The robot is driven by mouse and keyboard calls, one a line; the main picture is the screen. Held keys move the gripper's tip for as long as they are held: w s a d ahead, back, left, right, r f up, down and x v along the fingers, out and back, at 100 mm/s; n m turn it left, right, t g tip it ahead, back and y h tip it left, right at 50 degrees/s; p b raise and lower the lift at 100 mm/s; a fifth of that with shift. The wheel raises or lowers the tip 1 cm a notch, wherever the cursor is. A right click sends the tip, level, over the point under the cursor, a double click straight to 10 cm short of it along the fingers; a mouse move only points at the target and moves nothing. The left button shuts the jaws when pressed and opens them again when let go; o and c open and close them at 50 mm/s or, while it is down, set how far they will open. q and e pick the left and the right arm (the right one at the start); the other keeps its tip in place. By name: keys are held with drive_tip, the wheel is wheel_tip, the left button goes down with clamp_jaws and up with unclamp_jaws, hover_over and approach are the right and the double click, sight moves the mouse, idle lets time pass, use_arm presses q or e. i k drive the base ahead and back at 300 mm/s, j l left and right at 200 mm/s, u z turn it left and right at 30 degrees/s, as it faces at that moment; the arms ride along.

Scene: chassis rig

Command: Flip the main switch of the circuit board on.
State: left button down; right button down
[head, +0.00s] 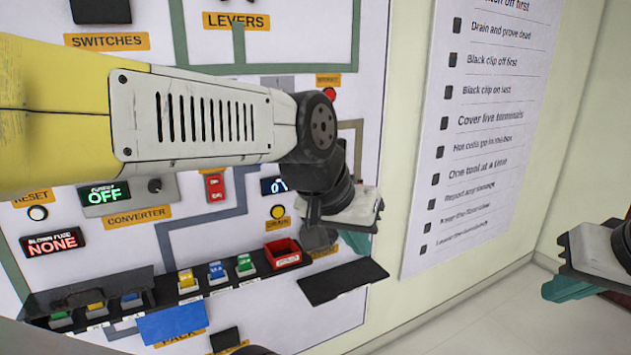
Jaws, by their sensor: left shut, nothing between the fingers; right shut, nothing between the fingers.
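The circuit board (300,328) is a white upright panel with orange labels and thick grey and green lines. A small red switch (215,187) sits mid-panel below my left arm; its lettering is too small to read, so I cannot tell if it is the main switch. A display (104,194) above the CONVERTER label reads OFF in green. My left arm crosses the board and hides part of it. My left gripper (357,244) is shut and empty in front of the board's right side. My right gripper (568,288) is shut and empty at the right edge.
A ledge on the board holds several coloured blocks and a red bin (283,253). A black shelf (343,281) juts out below my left gripper. A blue plate (171,325) is lower left. A printed checklist (490,130) hangs right of the board. Space between my grippers is clear.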

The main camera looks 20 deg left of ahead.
sight(214, 183)
drive_tip(key=u, duration=1.7)
drive_tip(key=i+l, duration=0.1)
